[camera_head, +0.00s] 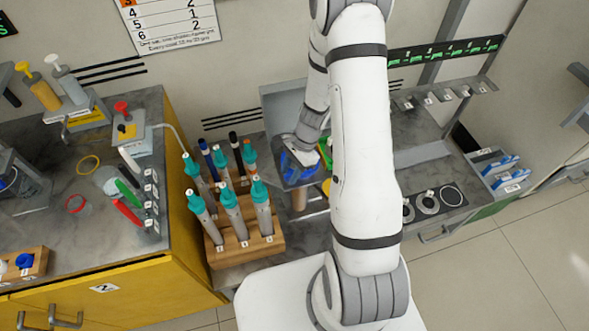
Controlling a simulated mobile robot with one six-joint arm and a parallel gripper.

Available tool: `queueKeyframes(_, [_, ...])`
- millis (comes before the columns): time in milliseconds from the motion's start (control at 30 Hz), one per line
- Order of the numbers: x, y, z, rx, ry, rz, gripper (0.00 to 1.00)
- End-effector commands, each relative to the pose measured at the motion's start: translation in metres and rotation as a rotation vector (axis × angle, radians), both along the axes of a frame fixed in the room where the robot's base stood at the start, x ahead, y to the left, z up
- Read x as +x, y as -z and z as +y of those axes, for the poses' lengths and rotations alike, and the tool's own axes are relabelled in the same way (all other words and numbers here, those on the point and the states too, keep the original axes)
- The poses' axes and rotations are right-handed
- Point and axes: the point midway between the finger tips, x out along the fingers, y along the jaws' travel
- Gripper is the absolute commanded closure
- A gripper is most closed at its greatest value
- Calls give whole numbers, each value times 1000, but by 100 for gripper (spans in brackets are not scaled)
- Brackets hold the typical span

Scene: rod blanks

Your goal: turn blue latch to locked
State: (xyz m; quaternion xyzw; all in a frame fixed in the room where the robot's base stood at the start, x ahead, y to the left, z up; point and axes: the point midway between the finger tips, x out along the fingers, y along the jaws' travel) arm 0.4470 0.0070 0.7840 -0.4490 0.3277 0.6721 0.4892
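My arm comes down from the top of the picture, and my gripper (299,163) is at its end, right of the wooden rack. A blue part (297,168) shows at the end of the arm; I cannot tell whether it belongs to my gripper or is a separate thing. The fingertips are too small and covered to show whether they are open or shut. No blue latch can be made out for certain. Other blue things are a round blue knob (25,261) at the lower left and blue-handled items (503,163) in a bin at the right.
A wooden rack (244,249) with several teal-capped tubes stands left of my arm. A yellow cabinet (183,225) with a grey top carries a red-knobbed box (134,138) and other tools. Round holders (428,203) are on the bench right of my arm. Open floor lies at the lower right.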

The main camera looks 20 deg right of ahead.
Motion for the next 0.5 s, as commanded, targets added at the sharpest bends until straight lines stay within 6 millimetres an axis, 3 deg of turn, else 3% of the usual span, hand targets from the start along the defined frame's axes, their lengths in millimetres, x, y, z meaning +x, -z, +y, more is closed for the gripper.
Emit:
queueKeyframes(233, [0,1,0,0,0,0,69])
queueKeyframes(500, [0,0,0,0,1,-1,91])
